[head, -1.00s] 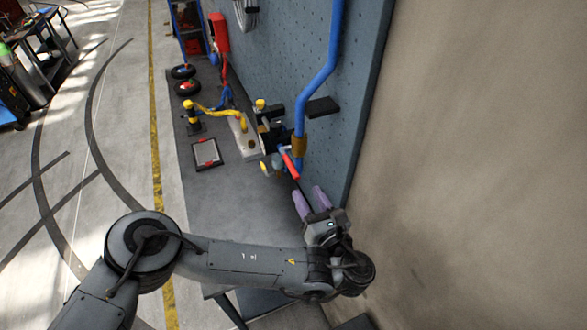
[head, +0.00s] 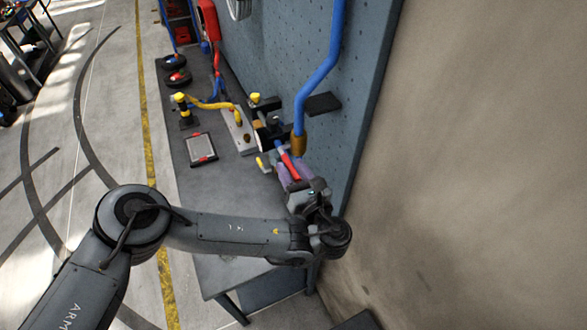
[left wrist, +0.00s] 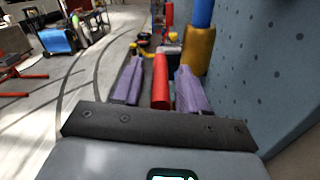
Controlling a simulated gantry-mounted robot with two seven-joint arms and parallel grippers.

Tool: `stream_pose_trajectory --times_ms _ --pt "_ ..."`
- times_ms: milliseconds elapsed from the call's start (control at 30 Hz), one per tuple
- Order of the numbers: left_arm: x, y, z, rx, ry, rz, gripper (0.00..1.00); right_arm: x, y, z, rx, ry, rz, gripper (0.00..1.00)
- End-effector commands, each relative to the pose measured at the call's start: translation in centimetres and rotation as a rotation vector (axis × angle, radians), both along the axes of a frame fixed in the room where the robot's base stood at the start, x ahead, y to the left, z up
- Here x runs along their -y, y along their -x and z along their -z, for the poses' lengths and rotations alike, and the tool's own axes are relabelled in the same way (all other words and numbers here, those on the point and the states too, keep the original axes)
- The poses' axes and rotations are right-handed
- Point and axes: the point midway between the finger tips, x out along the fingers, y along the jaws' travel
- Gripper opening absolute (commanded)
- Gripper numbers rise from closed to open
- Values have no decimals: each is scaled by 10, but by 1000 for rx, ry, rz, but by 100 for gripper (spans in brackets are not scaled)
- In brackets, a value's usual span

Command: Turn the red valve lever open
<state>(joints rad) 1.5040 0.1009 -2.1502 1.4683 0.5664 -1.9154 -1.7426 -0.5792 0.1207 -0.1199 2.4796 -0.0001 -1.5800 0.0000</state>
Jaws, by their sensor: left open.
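The red valve lever (head: 290,166) sticks out from the valve at the lower end of the blue pipe (head: 318,82), beside a brass-coloured fitting (head: 299,146). My left gripper (head: 291,172) is open at the lever, its purple fingers one on each side of it. In the left wrist view the red lever (left wrist: 160,82) stands between the two spread fingers (left wrist: 159,88), with a gap visible on the left side and a narrower one on the right. Contact cannot be told. My right gripper is not in view.
A blue pegboard wall (head: 355,90) stands close to the right of the lever, with a black bracket (head: 322,103) on it. A yellow hose (head: 212,104) and a framed tablet-like panel (head: 201,149) are on the grey bench (head: 217,190). The near bench top is clear.

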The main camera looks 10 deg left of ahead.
Motion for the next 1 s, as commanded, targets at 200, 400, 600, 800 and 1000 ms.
stream_pose_trajectory --times_ms 200,400,600,800,1000 --pt "0 0 0 0 0 0 28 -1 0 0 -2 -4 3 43" --pt "0 0 0 0 0 0 0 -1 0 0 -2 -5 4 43" --pt "0 0 0 1 1 0 0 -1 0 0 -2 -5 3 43" --pt "0 0 2 7 -4 0 0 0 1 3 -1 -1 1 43" --pt "1 0 10 58 -34 1 0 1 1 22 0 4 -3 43"
